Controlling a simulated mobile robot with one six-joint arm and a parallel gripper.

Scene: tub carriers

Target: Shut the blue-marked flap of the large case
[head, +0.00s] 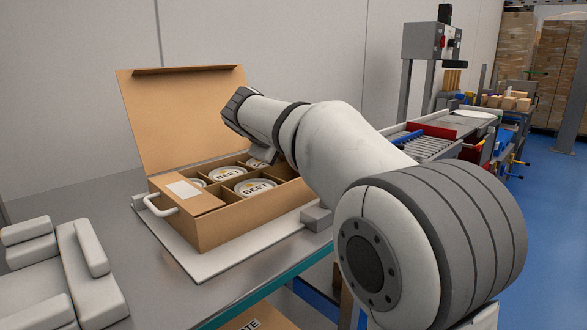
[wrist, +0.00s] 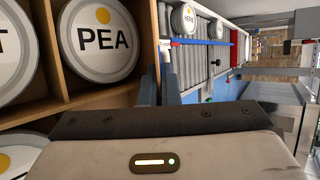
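The large case (head: 235,224) is an open cardboard box on a pale board on the grey bench. Its tall lid flap (head: 182,115) stands up at the back. Inside are compartments with white tubs, one marked BEET (head: 254,187); a PEA tub (wrist: 104,40) shows in the wrist view. I cannot make out a blue mark on any flap. My gripper (wrist: 160,88) is over the case's right part; its two dark fingers are close together at the case wall (wrist: 149,45), and nothing shows held. In the head view my arm hides the fingers and the case's far right side.
A white handle (head: 158,205) is at the left of the board, and a grey block (head: 316,217) at its right corner. Grey padded pieces (head: 60,262) lie at the left of the bench. A roller conveyor (head: 425,146) stands beyond, right.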

